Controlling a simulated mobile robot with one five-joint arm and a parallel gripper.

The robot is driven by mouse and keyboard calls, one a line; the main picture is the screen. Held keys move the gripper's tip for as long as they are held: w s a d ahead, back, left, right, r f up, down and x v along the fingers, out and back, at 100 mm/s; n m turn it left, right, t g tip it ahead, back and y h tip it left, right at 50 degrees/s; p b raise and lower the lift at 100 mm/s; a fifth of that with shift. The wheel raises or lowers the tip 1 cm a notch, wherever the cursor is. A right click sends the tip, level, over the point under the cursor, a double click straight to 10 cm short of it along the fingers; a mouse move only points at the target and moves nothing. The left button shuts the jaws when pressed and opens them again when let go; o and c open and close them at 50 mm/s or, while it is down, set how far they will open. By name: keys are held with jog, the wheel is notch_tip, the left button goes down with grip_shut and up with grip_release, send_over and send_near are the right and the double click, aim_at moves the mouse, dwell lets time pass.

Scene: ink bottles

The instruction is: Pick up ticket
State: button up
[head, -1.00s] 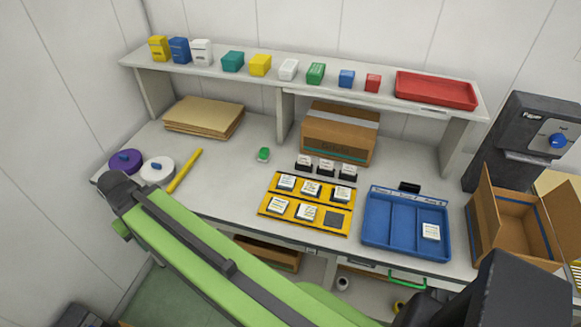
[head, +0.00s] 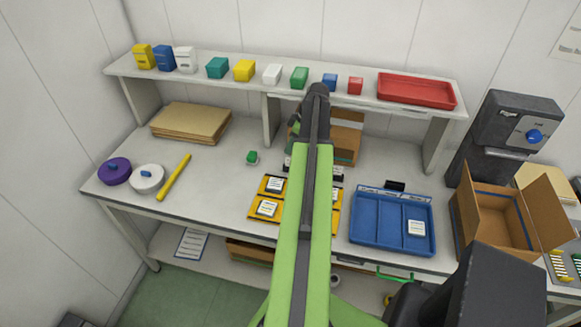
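No thing is clearly marked as the ticket. A printed white sheet (head: 192,244) also lies on the lower shelf under the bench at left. My arm reaches up through the middle of the head view. My gripper (head: 296,119) is partly hidden at its far end, near the upper shelf, well left of the machine. Its fingers cannot be made out.
The bench holds yellow trays (head: 264,207) with white-labelled bottles, partly behind my arm, and a blue tray (head: 366,232) with one bottle. An open cardboard box (head: 482,222) stands below the machine. The upper shelf (head: 230,82) carries small boxes.

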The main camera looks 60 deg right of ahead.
jog(key=s+d, duration=0.4)
jog(key=b+x, duration=0.6)
jog(key=shift+w+a+f+t, duration=0.2)
jog(key=shift+w+f+t, duration=0.05)
jog(key=shift+w+t, duration=0.1)
jog(key=b+x, duration=0.5)
jog(key=shift+w+d, duration=0.1)
jog(key=shift+d, duration=0.15)
jog(key=shift+r, duration=0.1)
grip_shut()
